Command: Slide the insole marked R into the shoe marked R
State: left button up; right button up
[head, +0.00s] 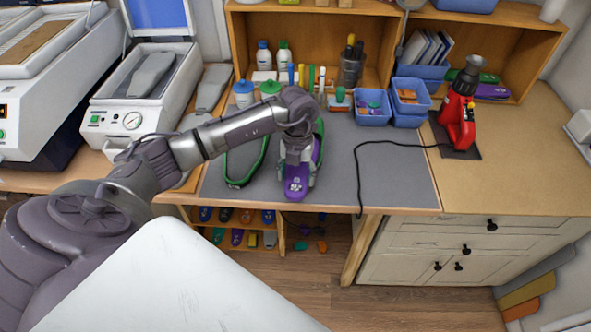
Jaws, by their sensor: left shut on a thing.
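A purple insole (295,188) is in the head view, near the front edge of the grey work mat. Its marking is too small to read. My left gripper (297,168) is over the mat, pointing down, shut on the insole. The gripper hides the insole's far part. A green-edged shape (236,183), which looks like a shoe, lies left of the gripper, partly hidden by my arm. Another green edge (320,130) shows just behind and right of the gripper. I cannot read an R on either. My right gripper is not in view.
Blue bins (373,118) and bottles (263,55) stand at the back. A red heat tool (459,115) stands at the right, its black cable (362,170) crossing the grey mat (400,180). A press machine (130,115) is at the left. The mat's right part is mostly clear.

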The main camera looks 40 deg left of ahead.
pick_arm(q)
jog(key=shift+w+a+f+b, duration=0.15)
jog(key=shift+w+a+b, duration=0.2)
jog(key=shift+w, duration=0.3)
jog(key=shift+w+a+f+b, duration=0.1)
jog(key=shift+w+a+b, duration=0.1)
jog(key=shift+w+b, duration=0.2)
jog(key=shift+w+a+b, duration=0.2)
jog(key=shift+w+b, duration=0.1)
jog(key=shift+w, duration=0.2)
jog(key=w+b, duration=0.1)
jog(key=w+a+b, duration=0.1)
jog(key=shift+w+a+f+b, duration=0.3)
jog(key=shift+w+f+b, duration=0.1)
jog(key=shift+w+a+b, duration=0.35)
jog(key=shift+w+b, duration=0.2)
jog(key=shift+w, duration=0.15)
jog(key=o, duration=1)
